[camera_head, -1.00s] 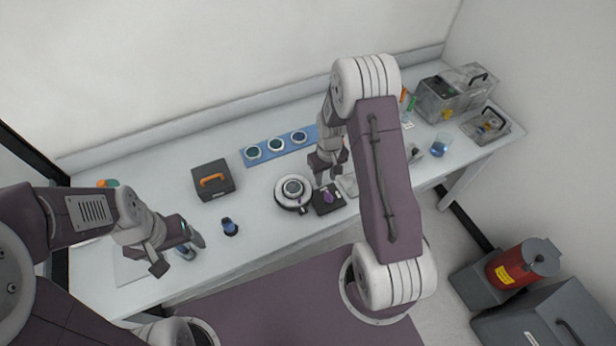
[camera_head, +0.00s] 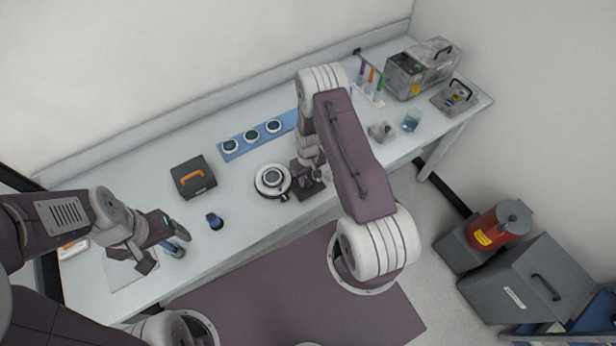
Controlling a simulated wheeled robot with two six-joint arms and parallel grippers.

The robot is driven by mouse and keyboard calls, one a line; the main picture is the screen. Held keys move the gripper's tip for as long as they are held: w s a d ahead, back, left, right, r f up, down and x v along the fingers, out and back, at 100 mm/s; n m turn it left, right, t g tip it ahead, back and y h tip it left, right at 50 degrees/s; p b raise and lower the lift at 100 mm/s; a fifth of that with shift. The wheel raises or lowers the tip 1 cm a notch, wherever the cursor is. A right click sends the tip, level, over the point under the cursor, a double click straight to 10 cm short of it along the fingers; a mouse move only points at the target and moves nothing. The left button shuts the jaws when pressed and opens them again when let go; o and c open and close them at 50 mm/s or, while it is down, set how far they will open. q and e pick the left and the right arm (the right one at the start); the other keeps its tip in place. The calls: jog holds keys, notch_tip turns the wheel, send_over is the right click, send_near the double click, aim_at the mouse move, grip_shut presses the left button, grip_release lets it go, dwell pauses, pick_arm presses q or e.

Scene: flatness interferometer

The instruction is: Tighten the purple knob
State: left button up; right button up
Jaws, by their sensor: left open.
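The round white instrument (camera_head: 271,180) with a dark ring sits at the middle of the bench. A small dark block (camera_head: 312,190) is attached at its right side. The purple knob on that block is hidden now behind my right gripper. My right gripper (camera_head: 307,178) points down at the top of the block, where the knob was visible. Whether its fingers are closed on the knob cannot be told.
A blue strip with three round discs (camera_head: 251,136) lies behind the instrument. A dark case with an orange handle (camera_head: 193,177) and a small blue knobbed item (camera_head: 215,221) stand to its left. A tube rack, a beaker (camera_head: 411,121) and grey boxes (camera_head: 422,68) are at right.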

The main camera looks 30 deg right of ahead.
jog(key=shift+c, duration=0.3)
grip_shut()
